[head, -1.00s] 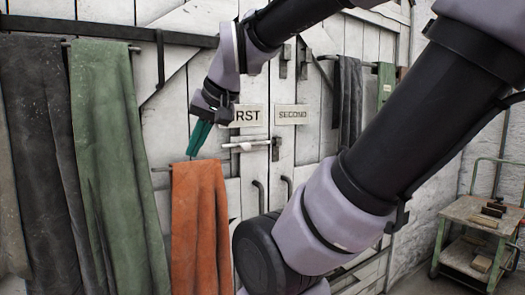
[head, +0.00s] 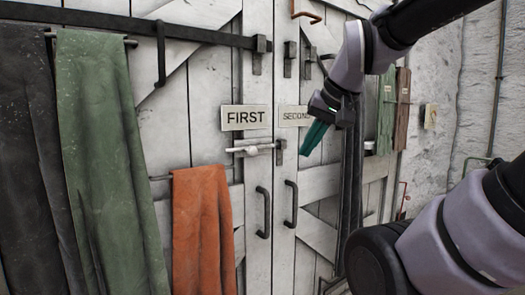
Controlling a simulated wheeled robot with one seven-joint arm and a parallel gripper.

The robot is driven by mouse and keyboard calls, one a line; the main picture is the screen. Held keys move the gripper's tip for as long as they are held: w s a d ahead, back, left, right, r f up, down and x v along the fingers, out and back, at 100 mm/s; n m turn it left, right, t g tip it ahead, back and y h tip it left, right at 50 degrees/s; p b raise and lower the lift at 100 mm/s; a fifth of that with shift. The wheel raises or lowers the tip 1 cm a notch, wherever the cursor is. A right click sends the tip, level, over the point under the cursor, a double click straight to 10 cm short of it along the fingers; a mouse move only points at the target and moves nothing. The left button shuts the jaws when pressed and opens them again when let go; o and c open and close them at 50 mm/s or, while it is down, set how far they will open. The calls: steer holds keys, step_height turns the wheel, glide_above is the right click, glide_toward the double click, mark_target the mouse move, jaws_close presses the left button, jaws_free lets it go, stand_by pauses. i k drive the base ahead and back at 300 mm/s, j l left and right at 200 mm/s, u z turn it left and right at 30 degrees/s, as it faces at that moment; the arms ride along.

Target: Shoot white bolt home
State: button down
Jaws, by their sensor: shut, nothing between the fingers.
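A white bolt (head: 250,149) lies level across the left door leaf, below the FIRST sign (head: 246,118). Its right end is by a dark keeper (head: 280,150) at the edge of the right leaf; I cannot tell whether the tip is inside it. My gripper (head: 308,148) has teal fingers that point down and left. It is shut and empty, to the right of the bolt and in front of the right leaf, partly over the SECOND sign (head: 293,116). I see no contact with the bolt.
Two dark pull handles (head: 263,212) sit below the bolt. An orange cloth (head: 202,230) hangs lower left of it, and a green cloth (head: 110,150) hangs farther left. Dark cloth (head: 352,180) hangs right of my gripper. The door face around the bolt is clear.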

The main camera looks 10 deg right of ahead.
mark_target(252, 151)
steer(key=k+j, duration=0.1)
steer(key=j, duration=0.3)
steer(key=k+j, duration=0.1)
steer(key=j, duration=0.3)
steer(key=k+j, duration=0.15)
steer(key=j, duration=0.2)
steer(key=u, duration=0.05)
